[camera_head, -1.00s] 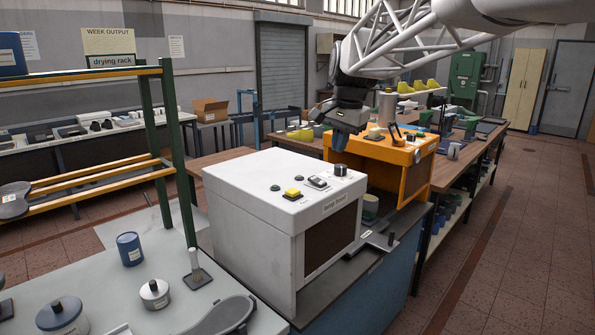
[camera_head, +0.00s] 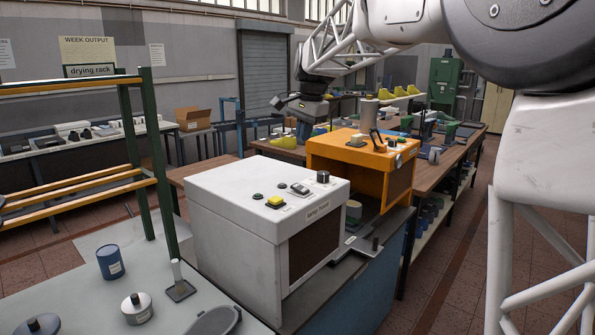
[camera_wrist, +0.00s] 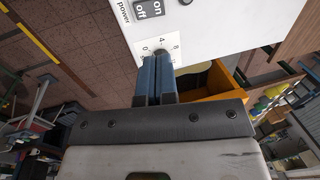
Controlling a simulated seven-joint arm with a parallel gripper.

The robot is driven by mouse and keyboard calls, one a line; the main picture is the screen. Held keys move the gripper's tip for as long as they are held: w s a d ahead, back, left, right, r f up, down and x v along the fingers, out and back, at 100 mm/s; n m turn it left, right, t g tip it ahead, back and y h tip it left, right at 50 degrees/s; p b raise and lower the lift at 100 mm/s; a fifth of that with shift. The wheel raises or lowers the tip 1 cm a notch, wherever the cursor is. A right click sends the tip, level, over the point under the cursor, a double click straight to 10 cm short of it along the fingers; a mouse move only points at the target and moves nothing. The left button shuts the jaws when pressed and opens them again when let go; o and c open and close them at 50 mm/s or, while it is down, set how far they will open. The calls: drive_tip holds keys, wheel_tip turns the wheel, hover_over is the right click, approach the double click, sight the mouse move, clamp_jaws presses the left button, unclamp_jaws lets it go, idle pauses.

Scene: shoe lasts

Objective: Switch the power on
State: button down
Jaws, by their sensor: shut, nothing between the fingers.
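The power switch (camera_head: 299,189) is a small dark rocker on top of the white machine (camera_head: 225,205). In the wrist view the rocker (camera_wrist: 148,8) shows at the top edge with "on" and "off" lettering and "power" printed beside it. I cannot tell which side is pressed. A black knob (camera_head: 322,176) stands beside it, and its numbered dial plate (camera_wrist: 151,47) shows in the wrist view, partly hidden by the fingers. My gripper (camera_head: 303,132) is shut and empty, and appears above the machine. Its blue fingers (camera_wrist: 157,62) overlap the dial area in the wrist view; contact is unclear.
A yellow button (camera_head: 275,202) and green round parts (camera_head: 257,196) are on the same top. An orange machine (camera_head: 345,147) with a raised handle stands close behind. A grey table (camera_head: 85,300) with a blue tin (camera_head: 111,262) is at front left.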

sight(295, 184)
drive_tip(key=shift+f, duration=0.15)
drive_tip(key=f, duration=0.4)
drive_tip(key=w+a+f, duration=0.1)
drive_tip(key=f, duration=0.4)
drive_tip(key=w+a+f, duration=0.1)
drive_tip(key=f, duration=0.3)
drive_tip(key=shift+f, duration=0.25)
